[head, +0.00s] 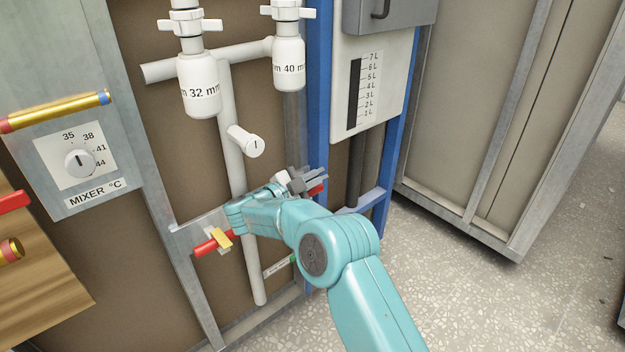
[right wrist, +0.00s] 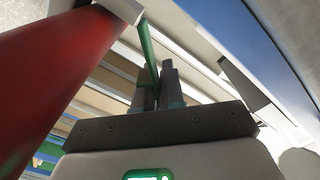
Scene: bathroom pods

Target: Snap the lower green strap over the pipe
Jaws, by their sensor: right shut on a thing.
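My right gripper (head: 308,180) is in front of the pod wall, beside the blue upright. In the right wrist view its fingers (right wrist: 158,85) are shut on a narrow green strap (right wrist: 148,45), which runs up from them toward a pale edge. I cannot tell whether this is the lower strap. A small green piece (head: 293,259) shows low on the frame beside a label. A white vertical pipe (head: 255,275) passes behind my right arm. Dark pipes (head: 357,165) stand right of the blue upright. I cannot tell which pipe the strap belongs to. My left gripper is out of view.
A large red cylinder (right wrist: 60,75) is close to the fingers in the right wrist view. Open speckled floor (head: 480,300) lies to the right.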

